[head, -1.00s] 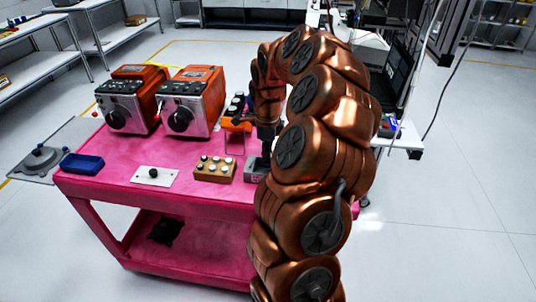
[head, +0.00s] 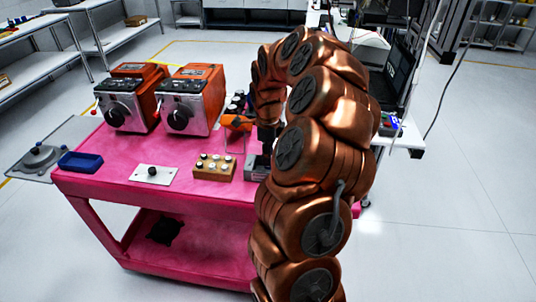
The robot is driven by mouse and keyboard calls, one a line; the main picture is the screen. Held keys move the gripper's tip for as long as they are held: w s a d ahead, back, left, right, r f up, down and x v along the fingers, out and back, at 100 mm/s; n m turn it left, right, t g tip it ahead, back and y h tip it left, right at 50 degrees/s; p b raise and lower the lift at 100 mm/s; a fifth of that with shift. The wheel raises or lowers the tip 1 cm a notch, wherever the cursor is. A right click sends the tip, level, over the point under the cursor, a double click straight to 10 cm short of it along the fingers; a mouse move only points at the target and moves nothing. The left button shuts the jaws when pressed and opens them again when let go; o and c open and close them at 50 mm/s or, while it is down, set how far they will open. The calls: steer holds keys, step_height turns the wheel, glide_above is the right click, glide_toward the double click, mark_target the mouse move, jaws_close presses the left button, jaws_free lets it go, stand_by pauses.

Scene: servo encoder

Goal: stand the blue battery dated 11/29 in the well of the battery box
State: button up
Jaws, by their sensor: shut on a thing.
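My gripper (head: 267,147) is at the end of my copper arm, at the right end of the pink cart. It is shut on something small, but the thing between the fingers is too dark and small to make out. A grey box (head: 254,168), which looks like the battery box, stands on the cart just below the gripper. My arm hides its right side, and the inside of its well cannot be seen. I cannot make out the blue battery or its date.
The pink cart (head: 112,171) also holds a wooden block with several round-topped pieces (head: 213,167), a white plate with a black knob (head: 153,174), a blue tray (head: 81,162) and two orange-grey machines (head: 188,106). An orange item (head: 236,122) is close left of my gripper.

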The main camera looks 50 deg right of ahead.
steer(key=shift+f+b, duration=1.4)
steer(key=shift+f, duration=0.2)
steer(key=o, duration=1)
steer(key=shift+o, duration=0.2)
steer(key=shift+c, duration=0.5)
steer(key=shift+r, duration=0.2)
